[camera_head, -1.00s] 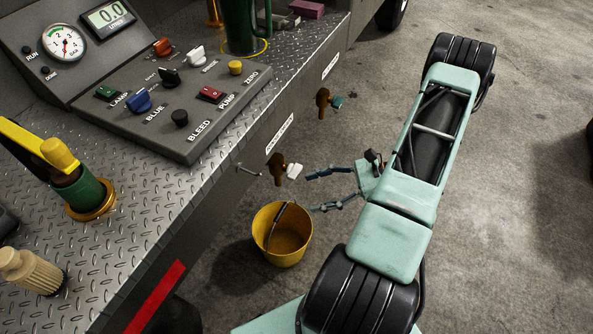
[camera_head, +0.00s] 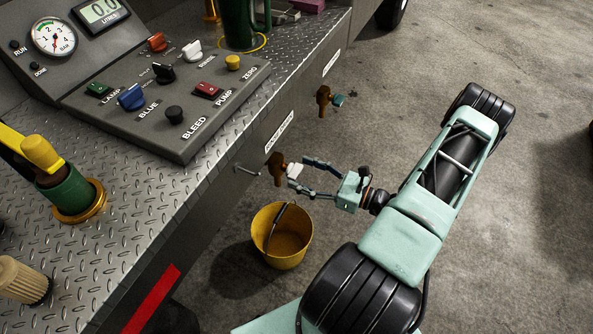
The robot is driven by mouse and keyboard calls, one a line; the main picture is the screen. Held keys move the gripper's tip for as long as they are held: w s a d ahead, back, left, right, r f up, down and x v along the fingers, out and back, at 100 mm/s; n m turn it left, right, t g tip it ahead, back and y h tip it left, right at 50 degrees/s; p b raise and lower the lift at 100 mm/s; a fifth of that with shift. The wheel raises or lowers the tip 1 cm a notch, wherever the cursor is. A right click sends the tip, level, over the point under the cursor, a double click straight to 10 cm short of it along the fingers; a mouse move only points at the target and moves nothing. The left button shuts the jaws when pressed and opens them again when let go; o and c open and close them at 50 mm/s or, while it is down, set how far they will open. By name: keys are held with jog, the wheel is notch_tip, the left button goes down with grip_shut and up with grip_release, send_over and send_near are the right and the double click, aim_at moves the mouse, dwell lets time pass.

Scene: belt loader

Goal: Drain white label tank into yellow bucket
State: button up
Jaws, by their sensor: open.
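A brown tap with a white handle (camera_head: 294,171) sticks out of the vehicle's side below a white label (camera_head: 280,131). The label's text is too small to read. The yellow bucket (camera_head: 270,258) stands upright on the floor below and close to this tap, its dark handle lying across it. I see no liquid running. My gripper (camera_head: 294,173) is open, its two fingers reaching left on either side of the white handle. I cannot tell whether they touch it.
A second brown tap with a teal handle (camera_head: 339,100) is farther back along the side, under another white label (camera_head: 331,61). The control panel (camera_head: 180,115) with knobs and switches sits on the metal deck (camera_head: 130,190). The concrete floor to the right is clear.

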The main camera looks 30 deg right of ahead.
aim_at(294, 171)
jog(key=shift+x, duration=1.2)
jog(key=c, duration=1.2)
